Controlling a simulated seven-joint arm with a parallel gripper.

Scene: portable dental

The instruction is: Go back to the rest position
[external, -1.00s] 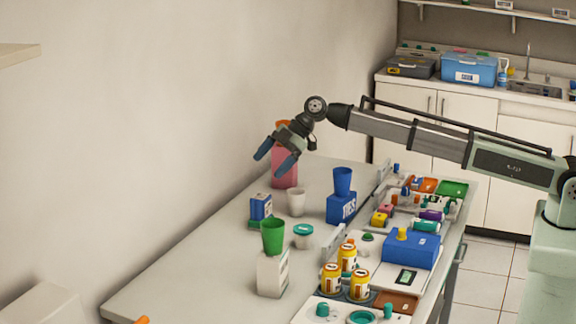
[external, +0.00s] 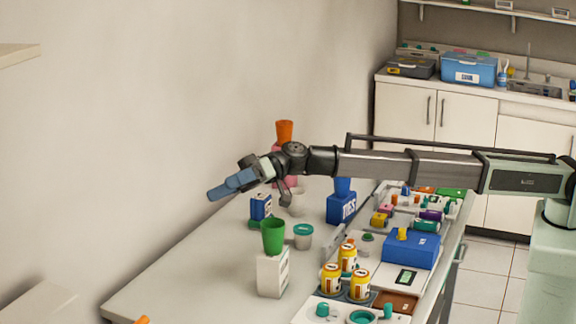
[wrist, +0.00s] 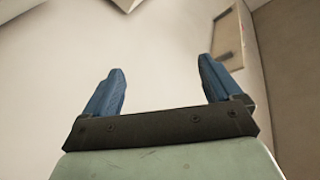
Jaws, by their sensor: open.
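My gripper (external: 212,192) is raised above the far left part of the table, its blue fingers pointing left toward the wall.
A green cup (external: 273,236) stands on a white box (external: 272,273). Near it are a teal-lidded cup (external: 303,237), a white cup (external: 297,203) and a small blue box (external: 261,206). Orange bottles (external: 331,279) and a blue case (external: 411,249) crowd the right side. The table's (external: 190,280) front left is mostly clear.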

